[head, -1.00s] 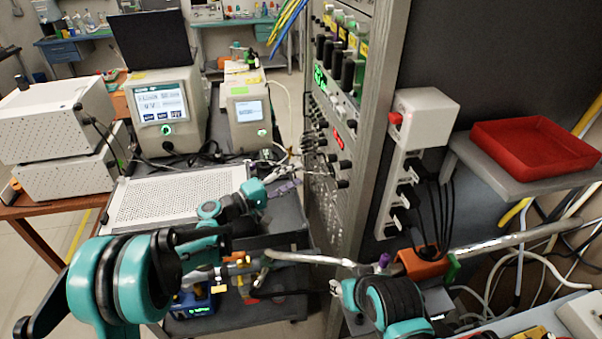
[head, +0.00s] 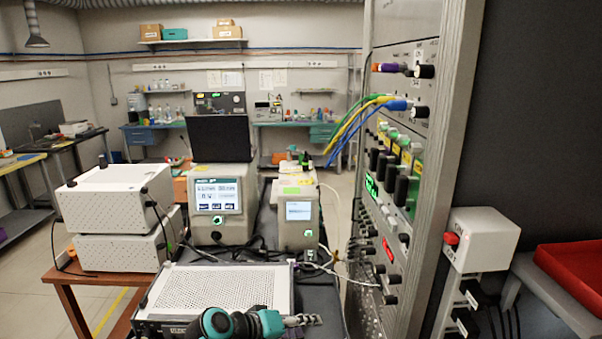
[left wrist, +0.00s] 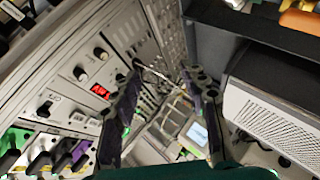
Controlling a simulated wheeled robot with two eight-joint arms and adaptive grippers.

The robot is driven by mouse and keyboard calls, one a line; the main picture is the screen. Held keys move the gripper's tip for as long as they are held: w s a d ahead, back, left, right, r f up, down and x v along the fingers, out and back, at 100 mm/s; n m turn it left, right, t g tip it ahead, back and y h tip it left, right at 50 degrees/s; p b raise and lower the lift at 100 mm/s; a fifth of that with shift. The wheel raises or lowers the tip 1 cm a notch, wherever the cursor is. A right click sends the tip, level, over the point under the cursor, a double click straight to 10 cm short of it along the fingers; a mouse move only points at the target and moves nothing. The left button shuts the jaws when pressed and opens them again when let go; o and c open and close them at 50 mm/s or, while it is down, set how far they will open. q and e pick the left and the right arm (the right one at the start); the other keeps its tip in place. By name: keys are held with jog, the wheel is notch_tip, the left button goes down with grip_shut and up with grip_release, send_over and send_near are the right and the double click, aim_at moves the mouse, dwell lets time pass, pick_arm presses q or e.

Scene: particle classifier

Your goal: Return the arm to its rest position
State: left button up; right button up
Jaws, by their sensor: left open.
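My left arm (head: 240,322) shows only at the bottom edge of the head view, its teal and black links in front of the perforated white box. My left gripper (head: 304,321) is at its right end, small and partly cut off. In the left wrist view the left gripper (left wrist: 165,75) is open, its two dark fingers apart with nothing between them. Behind the fingers are the rack's front panel and a thin cable. My right gripper is in neither view.
The instrument rack (head: 385,220) with knobs and cables stands close on the right. The perforated white box (head: 220,287) lies on the cart, with two screen instruments (head: 222,203) behind it. A red tray (head: 575,275) sits on a shelf at far right.

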pick_arm(q)
jog(key=s+a+f+m+y, duration=0.1)
jog(key=s+a+f+y, duration=0.2)
jog(key=s+a, duration=0.6)
jog(key=s+a+f+y, duration=0.3)
jog(key=s+a+y, duration=0.3)
jog(key=s+a, duration=0.3)
jog(key=shift+a+f+m, duration=0.15)
jog(key=shift+a+m, duration=0.05)
jog(key=shift+m, duration=0.2)
